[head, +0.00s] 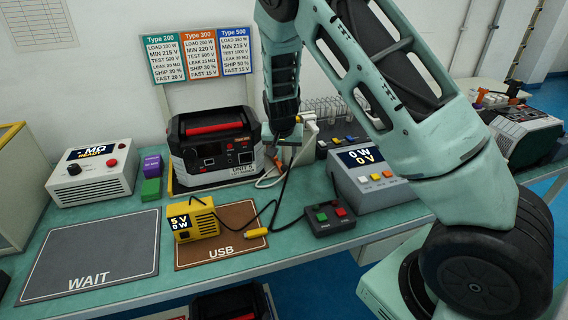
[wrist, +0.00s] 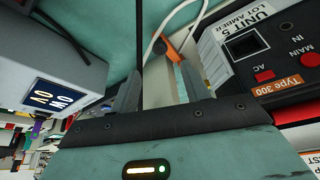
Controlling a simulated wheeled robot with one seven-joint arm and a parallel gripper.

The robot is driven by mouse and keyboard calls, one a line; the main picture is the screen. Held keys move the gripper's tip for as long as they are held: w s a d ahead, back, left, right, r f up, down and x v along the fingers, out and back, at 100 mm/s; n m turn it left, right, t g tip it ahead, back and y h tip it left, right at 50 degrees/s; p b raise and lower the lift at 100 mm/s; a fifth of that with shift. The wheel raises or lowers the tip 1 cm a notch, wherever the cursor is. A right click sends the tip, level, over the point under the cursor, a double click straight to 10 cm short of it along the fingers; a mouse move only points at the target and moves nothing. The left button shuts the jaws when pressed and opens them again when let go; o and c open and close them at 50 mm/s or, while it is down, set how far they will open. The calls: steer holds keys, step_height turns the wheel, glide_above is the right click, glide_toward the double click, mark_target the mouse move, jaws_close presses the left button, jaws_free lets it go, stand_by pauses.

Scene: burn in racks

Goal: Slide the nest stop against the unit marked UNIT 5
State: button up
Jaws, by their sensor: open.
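The unit marked UNIT 5 (head: 215,150) is a grey and black box with a red handle, standing at the back of the bench. Its label and an orange Type 300 tag show at the right of the wrist view (wrist: 245,48). My gripper (wrist: 160,72) is open, just right of the unit, fingers pointing at the bench. A pale bar, probably the nest stop (wrist: 160,82), lies between the fingers, apart from the unit as far as I can see. An orange piece (wrist: 172,48) is beyond it. In the head view my arm partly hides this spot.
A grey meter (head: 365,180) and a button box (head: 322,218) stand to the right. A yellow 5 V load (head: 192,222) sits on the brown USB mat (head: 240,212). White and black cables run near my gripper. The grey WAIT mat (head: 100,250) is empty.

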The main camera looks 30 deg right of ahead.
mark_target(284, 167)
steer(key=p+x, duration=0.1)
steer(key=x, duration=0.7)
steer(key=shift+w+f, duration=0.1)
steer(key=shift+f, duration=0.2)
